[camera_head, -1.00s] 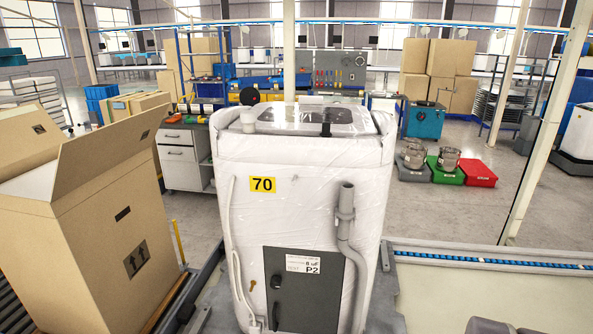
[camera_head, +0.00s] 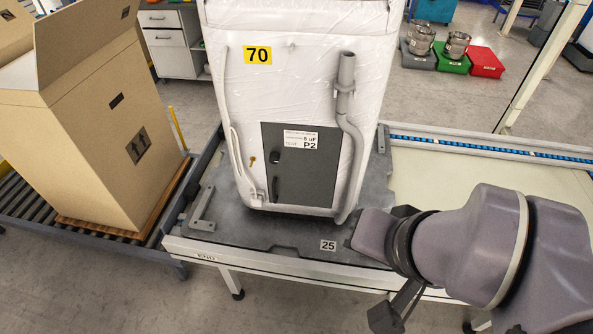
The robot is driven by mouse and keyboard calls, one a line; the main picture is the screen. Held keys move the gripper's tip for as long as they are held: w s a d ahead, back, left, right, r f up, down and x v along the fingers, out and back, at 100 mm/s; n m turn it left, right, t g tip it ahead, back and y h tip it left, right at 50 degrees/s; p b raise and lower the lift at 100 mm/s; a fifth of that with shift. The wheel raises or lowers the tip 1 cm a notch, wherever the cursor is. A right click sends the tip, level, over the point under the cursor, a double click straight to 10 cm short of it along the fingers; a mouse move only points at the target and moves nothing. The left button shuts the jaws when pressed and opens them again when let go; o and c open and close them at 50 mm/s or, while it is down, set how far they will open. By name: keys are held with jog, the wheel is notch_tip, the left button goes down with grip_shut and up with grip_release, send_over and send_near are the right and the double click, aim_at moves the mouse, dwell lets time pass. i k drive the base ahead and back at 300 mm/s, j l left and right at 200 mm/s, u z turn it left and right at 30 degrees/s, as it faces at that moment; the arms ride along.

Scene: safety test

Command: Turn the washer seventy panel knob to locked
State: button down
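The white plastic-wrapped washer (camera_head: 300,90) stands upright with a yellow label 70 (camera_head: 257,55) on it. A dark grey panel (camera_head: 300,180) is low on its front. A small round black knob (camera_head: 275,157) sits at the panel's upper left; its pointing direction is too small to tell. A slim dark handle (camera_head: 275,187) lies below it. A label reading P2 (camera_head: 300,140) is to the knob's upper right. My gripper (camera_head: 374,235) is at the lower right, apart from the panel. Its fingers cannot be made out clearly.
A grey hose (camera_head: 346,120) runs down the washer's right side and a white one (camera_head: 231,130) down its left. A small brass-coloured item (camera_head: 252,161) is left of the panel. An open cardboard box (camera_head: 90,140) stands on rollers at left. The washer's platform (camera_head: 270,235) carries a plate 25.

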aim_at(274, 157)
jog(key=j+u, duration=0.1)
jog(key=j, duration=0.65)
jog(key=i+j+u, duration=0.1)
jog(key=j, duration=0.7)
